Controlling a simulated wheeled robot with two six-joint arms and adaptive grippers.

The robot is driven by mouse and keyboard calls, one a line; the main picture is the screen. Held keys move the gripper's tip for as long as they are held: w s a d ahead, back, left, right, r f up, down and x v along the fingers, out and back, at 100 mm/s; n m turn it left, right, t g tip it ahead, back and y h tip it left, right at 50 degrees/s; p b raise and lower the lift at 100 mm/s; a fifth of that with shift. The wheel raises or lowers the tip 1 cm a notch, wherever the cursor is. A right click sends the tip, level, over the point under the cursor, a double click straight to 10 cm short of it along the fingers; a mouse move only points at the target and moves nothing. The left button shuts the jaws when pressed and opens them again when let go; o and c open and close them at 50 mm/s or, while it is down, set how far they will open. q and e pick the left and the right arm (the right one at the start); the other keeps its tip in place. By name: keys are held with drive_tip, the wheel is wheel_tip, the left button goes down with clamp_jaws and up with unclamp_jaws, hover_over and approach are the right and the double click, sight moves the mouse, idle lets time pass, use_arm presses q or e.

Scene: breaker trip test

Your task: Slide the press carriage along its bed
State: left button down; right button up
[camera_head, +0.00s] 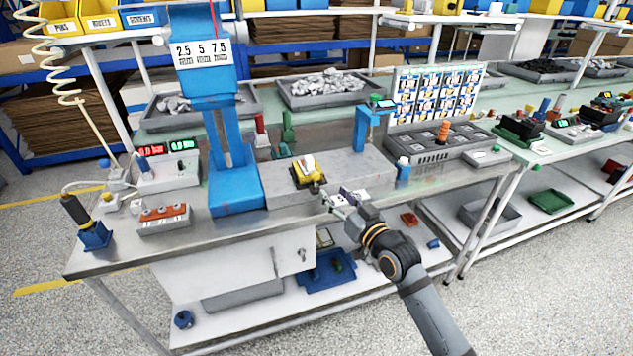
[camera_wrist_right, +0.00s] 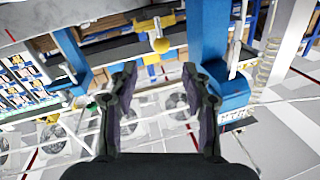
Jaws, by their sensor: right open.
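The press carriage (camera_head: 308,174) is a small dark block with a yellow and white part on top. It sits on the grey bed (camera_head: 350,165), to the right of the blue press column (camera_head: 235,165). My right gripper (camera_head: 340,197) is at the front of the bed, just right of and nearer than the carriage. In the right wrist view my right gripper (camera_wrist_right: 162,85) is open with nothing between its fingers. My left gripper is not in view.
A blue post (camera_head: 362,130) stands at the bed's far right end. A dark tray (camera_head: 440,145) lies further right. A switch box with orange parts (camera_head: 163,218) sits at the front left. The floor in front of the bench is free.

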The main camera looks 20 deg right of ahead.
sight(318, 179)
drive_tip(key=x, duration=0.7)
drive_tip(key=shift+w+a, duration=0.2)
drive_tip(key=shift+w+a+f, duration=0.1)
drive_tip(key=shift+w+a, duration=0.05)
drive_tip(key=shift+w, duration=0.55)
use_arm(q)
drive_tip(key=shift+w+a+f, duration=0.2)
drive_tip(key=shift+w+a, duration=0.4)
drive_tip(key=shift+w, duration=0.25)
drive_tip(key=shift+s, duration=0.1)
use_arm(e)
drive_tip(key=c, duration=0.4)
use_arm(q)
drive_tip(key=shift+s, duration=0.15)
use_arm(e)
clamp_jaws()
